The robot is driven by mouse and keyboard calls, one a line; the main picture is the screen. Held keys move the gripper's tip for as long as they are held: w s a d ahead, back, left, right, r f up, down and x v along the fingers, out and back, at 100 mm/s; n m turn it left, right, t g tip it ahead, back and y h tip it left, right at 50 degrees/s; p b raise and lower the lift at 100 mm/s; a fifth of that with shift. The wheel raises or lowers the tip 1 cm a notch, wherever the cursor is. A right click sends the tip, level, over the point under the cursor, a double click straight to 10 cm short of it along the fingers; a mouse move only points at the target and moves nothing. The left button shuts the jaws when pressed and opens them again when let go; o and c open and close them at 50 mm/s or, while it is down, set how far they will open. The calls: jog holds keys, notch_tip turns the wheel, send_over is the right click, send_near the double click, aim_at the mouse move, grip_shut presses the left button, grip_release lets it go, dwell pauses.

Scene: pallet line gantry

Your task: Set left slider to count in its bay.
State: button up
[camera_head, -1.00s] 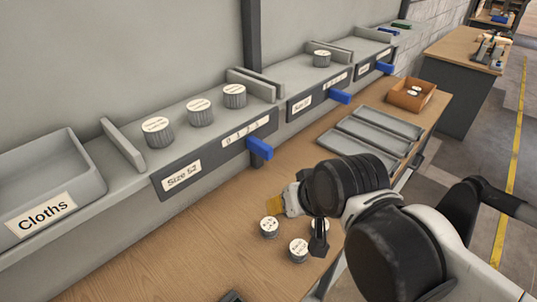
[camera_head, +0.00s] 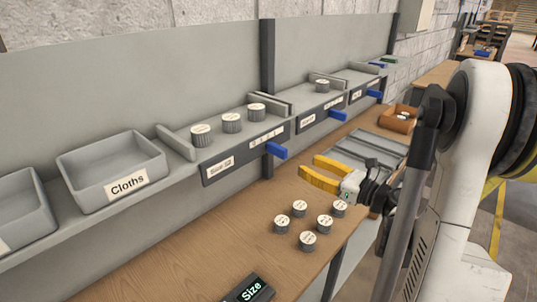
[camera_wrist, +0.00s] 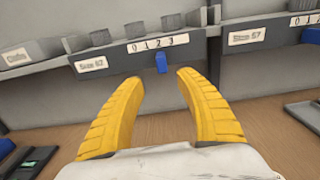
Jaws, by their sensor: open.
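The left slider (camera_head: 277,150) is a blue block on the dark front rail of the Size 52 bay (camera_head: 230,165). It also shows in the wrist view (camera_wrist: 161,62), below the 0 1 2 3 scale (camera_wrist: 158,43), around the 2; the exact mark is hard to tell. Three grey ribbed cans with white tops, such as the middle can (camera_head: 232,122), stand in this bay. My gripper (camera_head: 309,165) has yellow fingers that are open and empty. It is in front of the slider, apart from it, and the slider appears between the fingertips in the wrist view (camera_wrist: 160,76).
More blue sliders, such as the middle slider (camera_head: 337,114), stick out farther right. Several loose cans (camera_head: 308,241) stand on the wooden bench (camera_head: 190,262) below my gripper. Grey trays (camera_head: 372,150) and a brown box (camera_head: 398,117) lie to the right. A Cloths bin (camera_head: 112,170) is left.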

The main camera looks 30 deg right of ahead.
aim_at(286, 154)
jog(key=b+x, duration=0.1)
jog(key=x, duration=0.9)
jog(key=shift+w+f+b, duration=0.1)
jog(key=shift+w+b, duration=0.2)
jog(key=shift+w, duration=0.15)
jog(key=shift+s, duration=0.1)
grip_shut()
